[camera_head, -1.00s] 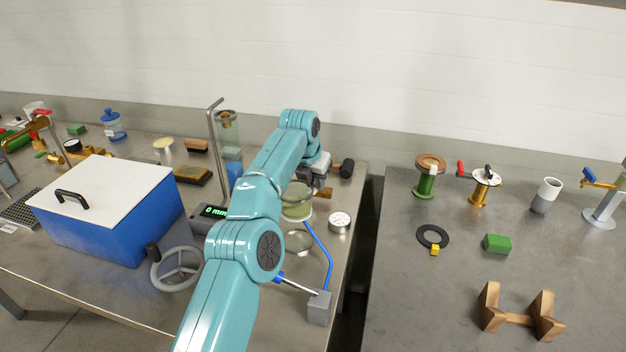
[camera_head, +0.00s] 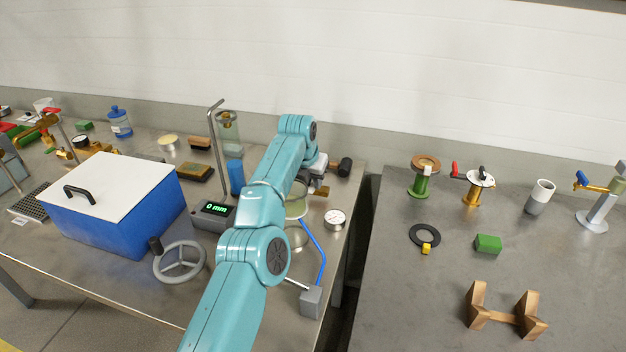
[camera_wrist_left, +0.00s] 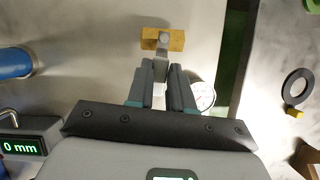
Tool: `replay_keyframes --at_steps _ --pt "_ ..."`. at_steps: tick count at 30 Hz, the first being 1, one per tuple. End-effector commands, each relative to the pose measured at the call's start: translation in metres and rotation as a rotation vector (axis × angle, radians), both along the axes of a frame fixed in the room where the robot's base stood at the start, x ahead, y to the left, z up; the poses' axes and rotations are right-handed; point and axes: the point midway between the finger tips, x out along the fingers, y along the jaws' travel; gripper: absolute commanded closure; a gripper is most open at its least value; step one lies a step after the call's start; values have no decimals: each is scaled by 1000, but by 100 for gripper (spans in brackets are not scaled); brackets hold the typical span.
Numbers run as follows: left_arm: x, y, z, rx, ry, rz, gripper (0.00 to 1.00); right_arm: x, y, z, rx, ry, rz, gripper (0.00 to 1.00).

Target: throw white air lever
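The brass valve block (camera_wrist_left: 178,40) lies just beyond my left fingertips in the left wrist view. A grey stem (camera_wrist_left: 161,55) rises from it toward the gripper. A pale lever part (camera_wrist_left: 159,94) shows between the fingers of my left gripper (camera_wrist_left: 162,68). The fingers stand close on both sides of it; whether they press on it I cannot tell. In the head view the brass block (camera_head: 321,191) shows at the bench's right side, and my left arm hides most of the gripper. My right gripper is not in view.
A round dial gauge (camera_head: 335,219) sits close to the gripper, with a black cylinder (camera_head: 345,167) behind. A blue box (camera_head: 105,220), a handwheel (camera_head: 180,262) and a display reading 0 mm (camera_head: 213,212) are to the left. A gap separates the right table (camera_head: 400,290).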

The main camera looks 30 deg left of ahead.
Motion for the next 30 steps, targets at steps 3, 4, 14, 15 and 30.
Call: replay_keyframes --at_steps 3,4,14,15,30 --pt "-2 -1 -4 -3 16 0 53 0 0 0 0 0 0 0" --pt "-2 -1 -3 -3 15 0 53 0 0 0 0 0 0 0" --pt "-4 -2 4 -1 9 2 53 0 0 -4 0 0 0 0" --pt "-6 -2 8 -1 7 2 53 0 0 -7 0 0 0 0" --pt "-52 -7 125 -1 9 1 53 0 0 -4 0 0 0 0"
